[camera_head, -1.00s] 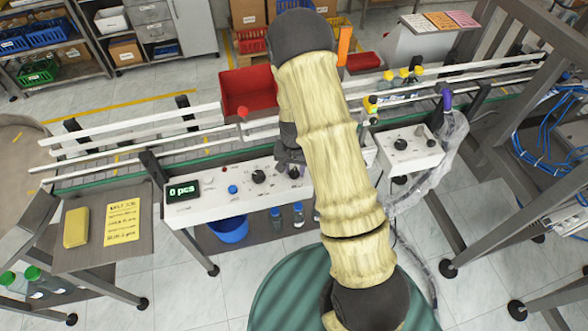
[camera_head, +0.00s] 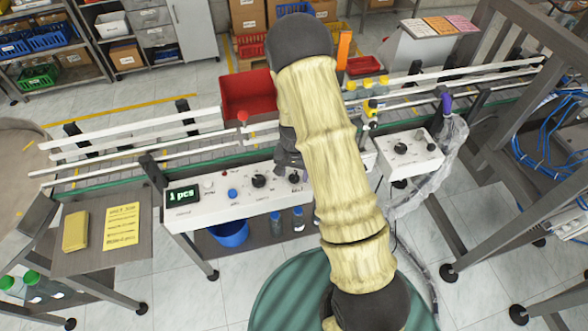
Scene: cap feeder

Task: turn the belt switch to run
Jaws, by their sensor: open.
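The white control panel (camera_head: 225,205) stands along the front of the conveyor. It carries a display (camera_head: 183,195) reading "1 pcs", a blue button (camera_head: 232,193) and two black knobs, a left one (camera_head: 259,181) and a right one (camera_head: 295,178). The labels are too small to read, so I cannot tell which knob is the belt switch. My gripper (camera_head: 286,160) is open just above and behind the right knob, with a small gap seeming to show between them. My arm hides the panel's right end and part of the gripper.
A second white box (camera_head: 408,160) with a black knob stands right of my arm. The conveyor rails (camera_head: 110,155) run behind the panel. Bottles with yellow caps (camera_head: 368,83) are on the belt at right. A red bin (camera_head: 248,95) stands behind the belt.

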